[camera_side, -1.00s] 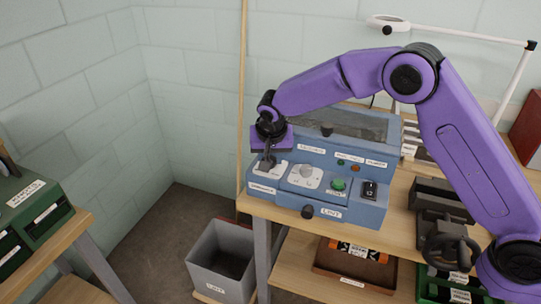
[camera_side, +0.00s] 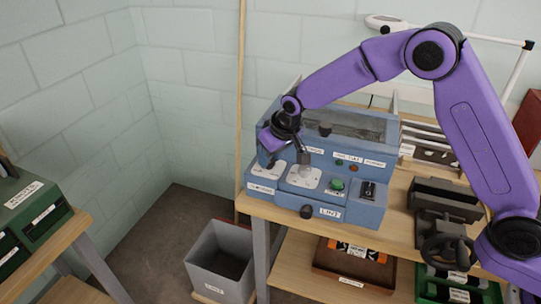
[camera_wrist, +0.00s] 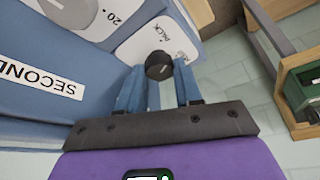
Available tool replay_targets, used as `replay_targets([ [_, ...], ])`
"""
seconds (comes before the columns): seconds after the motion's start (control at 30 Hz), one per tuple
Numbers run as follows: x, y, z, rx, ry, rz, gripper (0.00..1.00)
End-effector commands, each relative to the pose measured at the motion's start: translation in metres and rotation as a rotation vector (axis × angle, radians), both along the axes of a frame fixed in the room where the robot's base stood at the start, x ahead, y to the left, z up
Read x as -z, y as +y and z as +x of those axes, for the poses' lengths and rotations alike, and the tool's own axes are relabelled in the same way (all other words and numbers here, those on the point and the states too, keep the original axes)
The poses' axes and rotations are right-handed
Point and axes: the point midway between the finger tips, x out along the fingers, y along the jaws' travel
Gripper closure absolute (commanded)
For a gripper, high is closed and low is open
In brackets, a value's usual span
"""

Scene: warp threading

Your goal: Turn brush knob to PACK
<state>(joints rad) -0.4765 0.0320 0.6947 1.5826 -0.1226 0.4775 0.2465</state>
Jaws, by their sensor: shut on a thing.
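The brush knob (camera_wrist: 158,66) is a small dark round knob in the wrist view, on a white plate (camera_wrist: 140,44) lettered PACK beside it. My gripper (camera_wrist: 157,78) has its two blue-grey fingers on either side of the knob and is shut on it. Which way the knob points cannot be told. In the side view my gripper (camera_side: 278,160) is tilted over the left white plate of the blue machine (camera_side: 325,212) and hides the knob.
A larger dial (camera_wrist: 72,10) on another white plate sits next to the knob, with a SECONDS label (camera_wrist: 40,80). The machine also has a green button (camera_side: 337,184) and a black switch (camera_side: 368,190). A grey bin (camera_side: 222,262) stands below the bench edge.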

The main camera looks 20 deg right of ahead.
Motion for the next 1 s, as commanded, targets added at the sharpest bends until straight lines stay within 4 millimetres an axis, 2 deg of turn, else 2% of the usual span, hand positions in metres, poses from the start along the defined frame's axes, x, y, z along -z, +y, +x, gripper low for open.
replay_targets([
  [0.6,0.0000,0.0000,-0.0010,-0.045,0.004,-0.002,0.96],
  [0.63,0.0000,0.0000,-0.0011,-0.045,0.003,-0.002,0.56],
  [0.7,0.0001,-0.0001,-0.0010,-0.045,0.003,-0.002,0.40],
  [1.0,-0.0001,-0.0007,0.0001,-0.044,0.001,-0.001,0.40],
])
